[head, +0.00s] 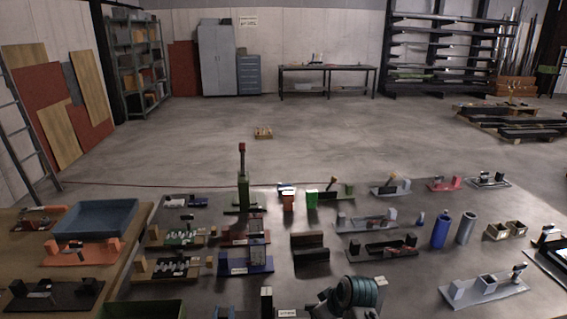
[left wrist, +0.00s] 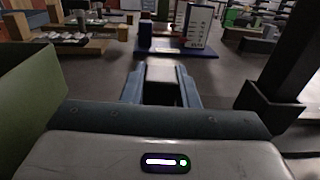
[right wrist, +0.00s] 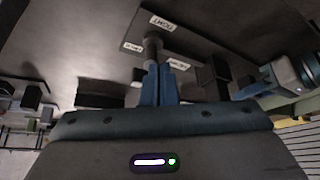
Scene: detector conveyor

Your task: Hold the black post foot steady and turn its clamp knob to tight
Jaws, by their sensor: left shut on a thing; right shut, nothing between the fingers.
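The black post foot (head: 266,302) stands at the bottom middle of the head view. Its dark upright post (left wrist: 292,50) rises at the right of the left wrist view. My left gripper (head: 229,312) is low beside it; in the left wrist view its fingers (left wrist: 160,80) are shut on a dark, pale-topped block that seems part of the foot. The clamp knob (right wrist: 150,48) shows in the right wrist view as a grey stem among white labels, one reading TIGHT (right wrist: 162,23). My right gripper (right wrist: 160,72) is shut and empty, its tips close by the knob; contact cannot be told.
A blue fixture (head: 246,262) stands just behind the foot. A green-walled bin (left wrist: 30,90) is close on the left of my left gripper. A brown-black block (head: 310,255) and several other fixtures crowd the bench. A blue tray (head: 62,217) lies far left.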

